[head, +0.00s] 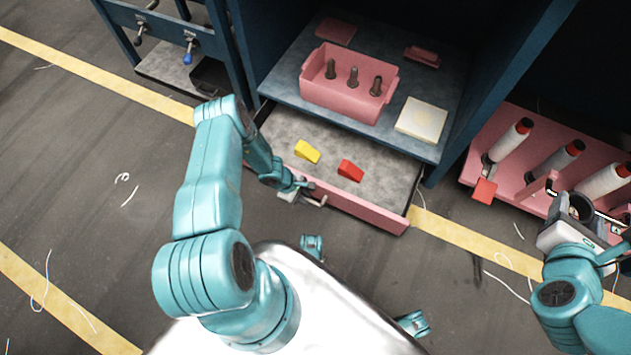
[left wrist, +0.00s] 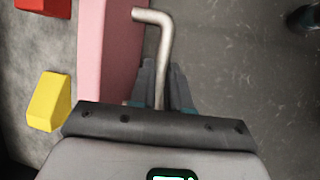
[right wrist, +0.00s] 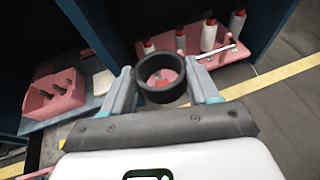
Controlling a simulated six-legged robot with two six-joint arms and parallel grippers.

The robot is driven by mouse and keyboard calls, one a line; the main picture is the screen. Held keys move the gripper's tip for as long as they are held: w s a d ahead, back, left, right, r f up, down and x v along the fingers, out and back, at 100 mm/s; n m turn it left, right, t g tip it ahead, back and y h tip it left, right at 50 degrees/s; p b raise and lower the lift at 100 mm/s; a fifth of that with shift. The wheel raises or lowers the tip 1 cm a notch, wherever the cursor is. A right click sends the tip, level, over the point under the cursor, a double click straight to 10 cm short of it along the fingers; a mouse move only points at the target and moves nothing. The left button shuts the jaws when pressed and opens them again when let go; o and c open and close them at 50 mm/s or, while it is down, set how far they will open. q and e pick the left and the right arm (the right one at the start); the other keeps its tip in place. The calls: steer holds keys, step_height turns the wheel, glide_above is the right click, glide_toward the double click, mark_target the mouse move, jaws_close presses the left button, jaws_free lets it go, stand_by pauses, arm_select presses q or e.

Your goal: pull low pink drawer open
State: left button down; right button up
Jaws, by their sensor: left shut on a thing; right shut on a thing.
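The low pink drawer (head: 368,209) stands pulled out from under the blue cabinet's shelf, its grey inside showing. A yellow block (head: 307,151) and a red block (head: 350,171) lie in it. My left gripper (head: 303,192) is at the left part of the drawer's front. In the left wrist view it is shut on the bent metal handle (left wrist: 158,60), beside the pink front (left wrist: 108,60). My right gripper (head: 577,212) is away to the right, shut on a dark ring (right wrist: 162,78), which it holds up in the air.
On the shelf above the drawer stand a pink bin (head: 345,92) with several dark pegs and a pale square pad (head: 421,121). Bare floor (head: 450,275) lies in front of the drawer.

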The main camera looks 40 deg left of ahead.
arm_select(q)
steer(key=shift+w, duration=0.15)
arm_select(e)
steer(key=shift+w, duration=0.1)
arm_select(q)
steer(key=c, duration=1.1)
jaws_free()
steer(key=p+v, duration=0.5)
steer(key=v, duration=0.7)
arm_select(e)
step_height(320, 180, up, 5)
arm_select(q)
steer(key=s+d+r+m+g, duration=0.1)
steer(key=s+d+r+m, duration=0.1)
steer(key=d+r+m, duration=0.5)
steer(key=s+d+r+m+g, duration=0.1)
steer(key=s+d+r+m, duration=0.3)
steer(key=d, duration=0.6)
steer(key=s+d+r+m+g, duration=0.1)
steer(key=d+r+m, duration=0.4)
steer(key=d+m, duration=0.3)
step_height(320, 180, up, 25)
steer(key=p, duration=2.5)
steer(key=shift+w+a+f+n, duration=0.15)
steer(key=shift+a+f+n, duration=0.05)
steer(key=shift+n, duration=0.1)
arm_select(e)
step_height(320, 180, up, 25)
